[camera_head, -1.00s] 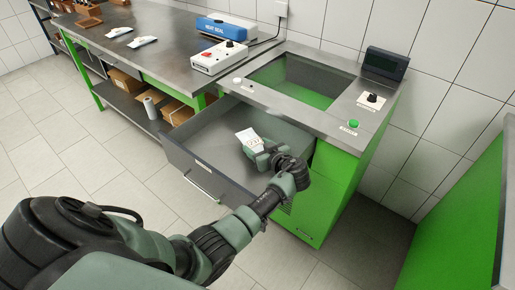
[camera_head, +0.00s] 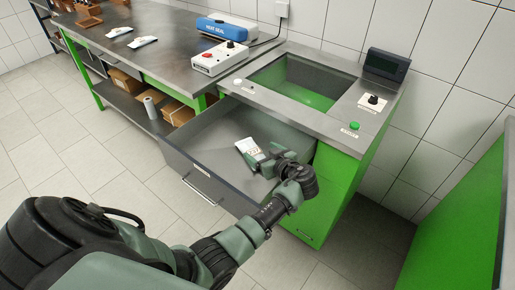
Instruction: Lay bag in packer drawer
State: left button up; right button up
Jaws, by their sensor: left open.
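The white bag (camera_head: 246,146) with printed markings is in the packer drawer, toward its right part. The grey drawer (camera_head: 205,149) is pulled out of the green packer machine (camera_head: 331,187). My left gripper (camera_head: 257,158) is open, right at the near end of the bag; its fingers cover that end. I cannot tell whether they still touch it or whether the bag lies fully flat on the drawer floor. My right gripper is not in view.
Two more white bags (camera_head: 143,42) lie on the steel bench (camera_head: 165,62), near a blue heat sealer (camera_head: 226,30) and a control box (camera_head: 219,57). The packer has an open top well (camera_head: 303,85). A green panel (camera_head: 455,220) stands at the right.

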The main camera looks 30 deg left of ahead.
pick_arm(q)
jog(key=b+v, duration=0.1)
jog(key=v, duration=0.6)
jog(key=shift+d, duration=0.4)
jog(key=shift+s+d+r, duration=0.35)
jog(key=shift+d+r, duration=0.1)
